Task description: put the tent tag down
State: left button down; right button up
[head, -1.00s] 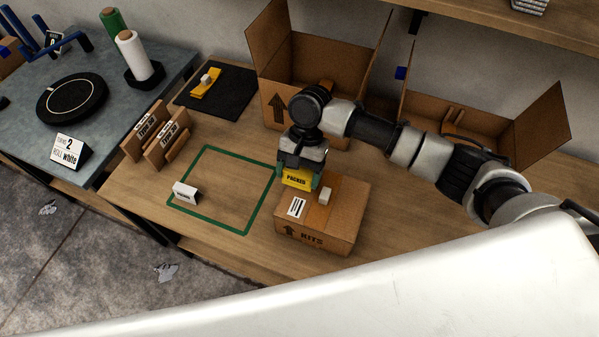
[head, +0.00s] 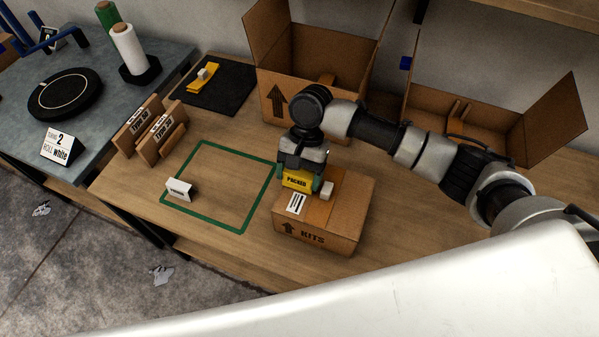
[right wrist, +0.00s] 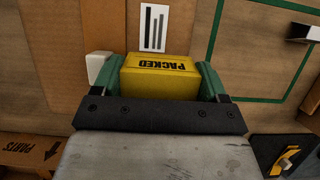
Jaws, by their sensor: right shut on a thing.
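The yellow tent tag (head: 296,179), marked PACKED, is between the fingers of my right gripper (head: 300,183). In the right wrist view the tag (right wrist: 158,78) fills the gap between the green fingers (right wrist: 160,85), which are shut on it. The gripper points down over the top of the closed KITS carton (head: 325,222), near its back left part. I cannot tell whether the tag touches the carton top. A white label (right wrist: 153,28) and a small pale block (head: 327,190) are on the carton beside the tag. My left gripper is not in view.
A green outlined square (head: 243,229) lies left of the carton, with a small white tent card (head: 179,189) at its left edge. Open cartons (head: 272,80) stand behind. Brown wooden card holders (head: 148,140) and a black mat (head: 240,97) are further left.

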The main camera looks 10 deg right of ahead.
jog(key=shift+f, duration=0.55)
jog(key=o, duration=1)
jog(key=v, duration=1)
jog(key=shift+w+r, duration=0.15)
jog(key=shift+r, duration=0.25)
